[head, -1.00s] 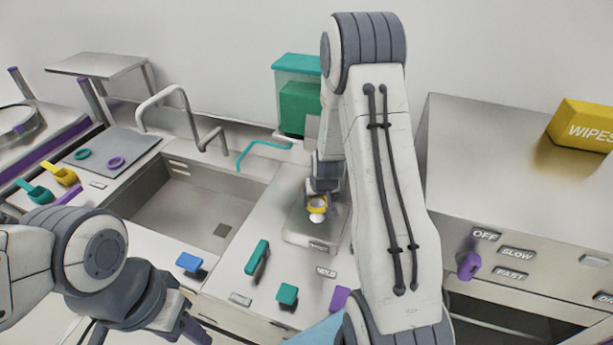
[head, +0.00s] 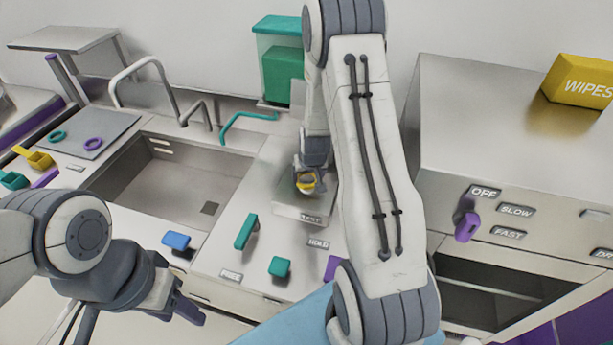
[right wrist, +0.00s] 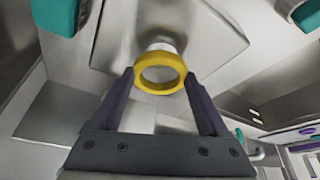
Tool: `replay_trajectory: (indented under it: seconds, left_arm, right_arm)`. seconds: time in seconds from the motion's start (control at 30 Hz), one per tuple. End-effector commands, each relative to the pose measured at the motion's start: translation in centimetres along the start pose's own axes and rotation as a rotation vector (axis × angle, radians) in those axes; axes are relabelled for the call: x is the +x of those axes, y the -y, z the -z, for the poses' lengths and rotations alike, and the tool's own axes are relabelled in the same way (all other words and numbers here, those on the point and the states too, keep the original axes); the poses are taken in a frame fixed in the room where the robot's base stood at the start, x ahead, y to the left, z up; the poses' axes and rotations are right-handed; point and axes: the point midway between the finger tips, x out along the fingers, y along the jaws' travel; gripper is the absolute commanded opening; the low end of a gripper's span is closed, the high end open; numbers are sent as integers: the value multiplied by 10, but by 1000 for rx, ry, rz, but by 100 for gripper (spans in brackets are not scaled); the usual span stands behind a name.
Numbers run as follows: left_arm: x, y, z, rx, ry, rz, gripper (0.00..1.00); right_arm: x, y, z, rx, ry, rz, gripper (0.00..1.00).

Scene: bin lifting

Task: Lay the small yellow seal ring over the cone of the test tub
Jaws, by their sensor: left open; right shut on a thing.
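The small yellow seal ring (right wrist: 160,88) is between the fingertips of my right gripper (right wrist: 158,75), which is shut on it. In the head view the ring (head: 305,187) shows under my right gripper (head: 308,176), above the test tub (head: 290,208) with its TEST label. The white cone (right wrist: 161,47) shows just behind the ring in the right wrist view; part of it is hidden by the ring. I cannot tell whether the ring touches the cone or is around its tip. My left gripper (head: 190,310) is open and empty at the lower left, away from the tub.
A sink (head: 165,180) lies left of the tub. Teal handles (head: 245,231) (head: 280,267) and a blue one (head: 176,240) stand at the counter front. A grey mat (head: 105,125) holds a teal ring (head: 57,136) and a purple ring (head: 94,144). A steel unit (head: 490,130) stands at the right.

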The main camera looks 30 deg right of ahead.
Motion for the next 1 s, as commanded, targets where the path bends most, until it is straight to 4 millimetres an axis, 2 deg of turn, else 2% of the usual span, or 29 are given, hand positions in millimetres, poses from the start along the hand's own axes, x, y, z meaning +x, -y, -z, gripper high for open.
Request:
replay_trajectory:
  seconds: [1.0]
  left_arm:
    - [3, 0, 0, 0, 0, 0, 50]
  right_arm:
    - [-1, 0, -5, 1, 0, 0, 25]
